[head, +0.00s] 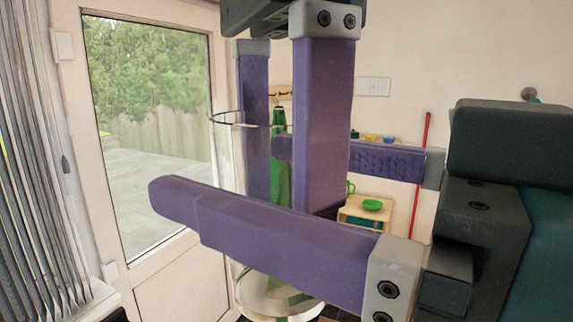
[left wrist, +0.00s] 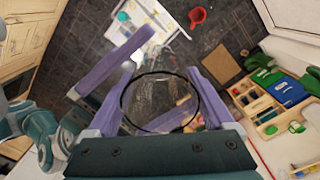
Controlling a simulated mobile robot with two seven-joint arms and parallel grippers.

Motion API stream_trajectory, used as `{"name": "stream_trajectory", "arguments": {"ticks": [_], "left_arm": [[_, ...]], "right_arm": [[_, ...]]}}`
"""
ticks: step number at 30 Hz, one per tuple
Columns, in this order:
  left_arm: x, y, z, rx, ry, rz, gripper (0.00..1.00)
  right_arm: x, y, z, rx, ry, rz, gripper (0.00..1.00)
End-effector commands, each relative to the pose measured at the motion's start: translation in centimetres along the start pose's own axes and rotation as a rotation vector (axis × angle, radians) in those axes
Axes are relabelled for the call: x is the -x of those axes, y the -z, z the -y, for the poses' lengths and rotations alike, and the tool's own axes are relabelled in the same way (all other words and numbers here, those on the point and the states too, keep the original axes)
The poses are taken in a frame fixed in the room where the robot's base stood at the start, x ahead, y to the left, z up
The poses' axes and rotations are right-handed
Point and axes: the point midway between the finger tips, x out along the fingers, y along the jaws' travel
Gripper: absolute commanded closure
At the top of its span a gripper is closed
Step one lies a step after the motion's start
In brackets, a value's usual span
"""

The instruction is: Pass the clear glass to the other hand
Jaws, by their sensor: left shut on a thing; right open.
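The clear glass shows as a dark rim and faint walls in the head view (head: 229,123), left of centre. It also shows in the left wrist view (left wrist: 156,98), between the purple fingers. My left gripper (head: 289,200) reaches down from the top and is shut on the glass; its near finger hides part of it. My right gripper (head: 218,172) comes in from the right, open, with one finger in front of the glass and the other behind. I cannot tell whether the right fingers touch it.
A glazed door (head: 150,120) stands at the left beside vertical blinds (head: 35,150). A small wooden stand with a green bowl (head: 372,205) is behind the grippers.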

Motion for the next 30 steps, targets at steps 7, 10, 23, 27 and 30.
{"name": "stream_trajectory", "arguments": {"ticks": [7, 10, 23, 27, 30], "left_arm": [[0.04, 0.05, 0.03, 0.001, 0.001, -0.002, 0.82], [0.04, 0.06, 0.06, 0.002, 0.002, -0.003, 0.82], [0.08, 0.14, 0.2, 0.007, 0.005, -0.008, 0.82], [0.09, 0.15, 0.18, 0.006, 0.004, -0.009, 0.0], [0.09, 0.17, 0.16, 0.004, 0.004, -0.009, 0.0]], "right_arm": [[0.02, 0.01, 0.09, -0.001, 0.003, 0.0, 0.25], [0.01, 0.02, 0.16, -0.001, 0.005, -0.001, 0.36], [-0.01, 0.09, 0.47, -0.003, 0.014, -0.002, 0.84], [-0.01, 0.17, 0.48, -0.002, 0.014, -0.004, 0.84], [-0.02, 0.17, 0.47, -0.002, 0.014, -0.004, 0.84]]}}
